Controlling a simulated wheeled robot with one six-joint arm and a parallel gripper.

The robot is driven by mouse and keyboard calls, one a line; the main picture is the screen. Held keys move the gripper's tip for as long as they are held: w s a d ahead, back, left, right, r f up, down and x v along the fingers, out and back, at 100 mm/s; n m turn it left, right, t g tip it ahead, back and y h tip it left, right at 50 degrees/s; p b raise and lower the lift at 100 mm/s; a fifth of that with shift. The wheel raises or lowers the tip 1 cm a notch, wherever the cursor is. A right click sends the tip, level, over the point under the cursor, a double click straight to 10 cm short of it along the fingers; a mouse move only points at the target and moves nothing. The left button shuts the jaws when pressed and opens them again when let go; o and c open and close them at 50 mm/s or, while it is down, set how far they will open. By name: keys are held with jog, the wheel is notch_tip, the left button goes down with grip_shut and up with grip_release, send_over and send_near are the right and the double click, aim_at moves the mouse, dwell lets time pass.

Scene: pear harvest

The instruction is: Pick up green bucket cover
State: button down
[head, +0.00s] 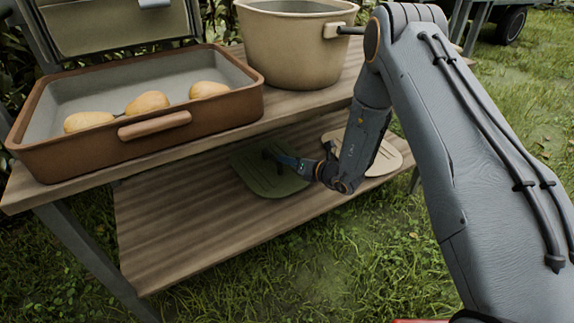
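The green bucket cover (264,181) is a flat, rounded plate lying on the lower wooden shelf, partly in the shade of the upper board. My gripper (282,160) reaches in from the right at the cover's upper middle, over a small dark handle. The fingers are small and dark here. I cannot tell whether they are open, or closed around the handle. The cover appears to lie flat on the shelf. A second, beige cover (383,163) lies to the right on the same shelf, partly hidden behind my arm.
A brown tray (140,148) with several pears (147,102) stands on the upper board (300,100). A beige bucket (292,52) stands to its right. The upper board overhangs the lower shelf (165,235), whose left part is clear. Grass lies in front.

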jog(key=shift+s+f+g+p, duration=0.3)
jog(key=shift+s+f+p, duration=0.3)
jog(key=shift+s+f, duration=0.15)
notch_tip(320, 180, up, 8)
jog(key=p, duration=0.3)
jog(key=shift+w+d+r+h, duration=0.15)
jog(key=shift+w+r+h, duration=0.05)
jog(key=shift+w+h, duration=0.1)
jog(key=c, duration=0.5)
grip_release()
